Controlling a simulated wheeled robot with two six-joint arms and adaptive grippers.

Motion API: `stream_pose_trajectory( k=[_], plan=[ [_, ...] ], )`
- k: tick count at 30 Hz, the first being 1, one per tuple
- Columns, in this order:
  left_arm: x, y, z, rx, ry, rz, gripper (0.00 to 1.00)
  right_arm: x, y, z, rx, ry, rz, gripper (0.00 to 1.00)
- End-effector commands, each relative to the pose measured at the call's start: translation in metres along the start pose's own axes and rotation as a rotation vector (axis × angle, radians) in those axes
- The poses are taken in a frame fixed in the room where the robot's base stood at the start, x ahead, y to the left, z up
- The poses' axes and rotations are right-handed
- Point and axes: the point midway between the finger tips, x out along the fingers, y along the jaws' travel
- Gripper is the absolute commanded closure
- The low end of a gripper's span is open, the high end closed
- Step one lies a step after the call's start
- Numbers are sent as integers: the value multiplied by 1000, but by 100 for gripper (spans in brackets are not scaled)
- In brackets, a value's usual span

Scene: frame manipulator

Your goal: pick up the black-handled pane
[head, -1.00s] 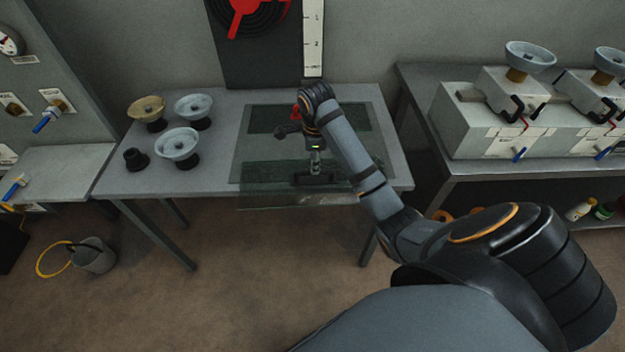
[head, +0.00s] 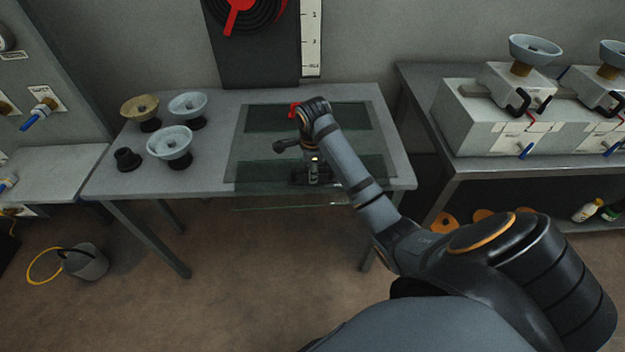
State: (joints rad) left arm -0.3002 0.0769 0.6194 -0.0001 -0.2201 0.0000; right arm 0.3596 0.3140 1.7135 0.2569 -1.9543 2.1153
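A clear glass pane (head: 262,172) lies at the front of the middle table, and its front edge sticks out past the table edge. Its dark handle (head: 298,176) shows on top near the front. My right gripper (head: 313,178) points down right at this handle, with the wrist above it. Its fingertips overlap the handle, and I cannot tell whether they are shut on it. Another pane (head: 262,119) lies further back, with a red handle (head: 294,109) partly hidden by my wrist. My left gripper is not in view.
Several suction-cup-like bowls stand on the left of the table, one of them pale blue (head: 170,143). A black panel with a red pointer (head: 237,20) stands behind. A bench with grey boxes (head: 490,125) is at right. A bucket (head: 86,262) stands on the floor.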

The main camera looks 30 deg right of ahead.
Motion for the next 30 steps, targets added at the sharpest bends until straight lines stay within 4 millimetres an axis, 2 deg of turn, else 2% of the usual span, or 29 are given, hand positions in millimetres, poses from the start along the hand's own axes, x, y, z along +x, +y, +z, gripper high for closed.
stream_pose_trajectory(
  k=[1,5,30],
  plan=[
    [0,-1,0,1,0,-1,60,0,0,0,0,0,0,84],
    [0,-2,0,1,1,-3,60,0,0,0,0,0,0,100],
    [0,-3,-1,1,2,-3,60,-3,-2,1,0,-3,-7,100]
  ],
)
